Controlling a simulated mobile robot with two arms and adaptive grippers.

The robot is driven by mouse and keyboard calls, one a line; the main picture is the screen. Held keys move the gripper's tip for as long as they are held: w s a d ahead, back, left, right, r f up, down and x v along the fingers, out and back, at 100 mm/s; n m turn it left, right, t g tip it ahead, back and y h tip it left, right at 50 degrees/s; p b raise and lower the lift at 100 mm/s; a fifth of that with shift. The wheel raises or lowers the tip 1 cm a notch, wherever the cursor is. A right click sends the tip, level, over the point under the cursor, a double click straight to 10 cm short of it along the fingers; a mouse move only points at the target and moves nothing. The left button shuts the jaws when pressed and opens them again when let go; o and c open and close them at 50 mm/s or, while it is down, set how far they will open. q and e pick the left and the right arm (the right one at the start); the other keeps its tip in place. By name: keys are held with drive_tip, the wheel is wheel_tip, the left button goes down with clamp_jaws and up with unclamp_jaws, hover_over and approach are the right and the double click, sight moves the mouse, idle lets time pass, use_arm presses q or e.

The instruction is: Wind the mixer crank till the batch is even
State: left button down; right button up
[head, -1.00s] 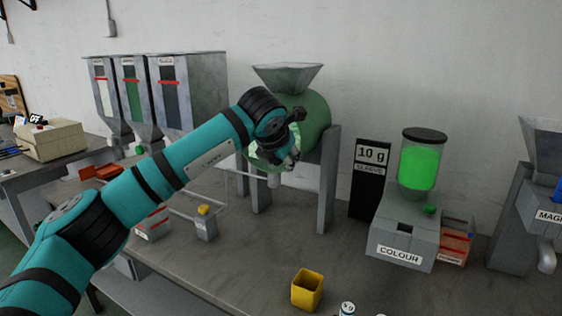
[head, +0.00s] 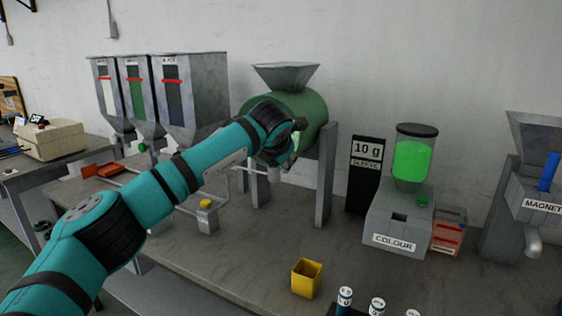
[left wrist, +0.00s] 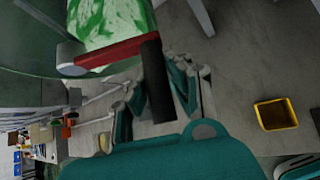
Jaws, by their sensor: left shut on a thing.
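The mixer is a green drum (head: 312,108) on grey legs with a grey hopper (head: 286,75) on top. My left gripper (head: 284,162) is at the drum's near end and hides much of it. In the left wrist view the crank has a red arm (left wrist: 112,52) and a black handle (left wrist: 157,80). My left gripper's fingers (left wrist: 160,95) are on either side of the handle, shut on it. The batch (left wrist: 108,20) shows through the drum's clear end as streaks of green and white. My right gripper is in neither current view.
A yellow cup (head: 306,279) stands on the bench front, with several small vials (head: 345,298) to its right. The colour dispenser (head: 398,226) and magnet unit (head: 540,190) stand right of the mixer. Hoppers (head: 195,95) stand to the left.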

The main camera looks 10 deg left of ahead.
use_arm(q)
drive_tip(key=shift+a, duration=0.1)
drive_tip(key=c, duration=1.2)
unclamp_jaws()
drive_tip(key=shift+o, duration=0.2)
drive_tip(key=v, duration=1.2)
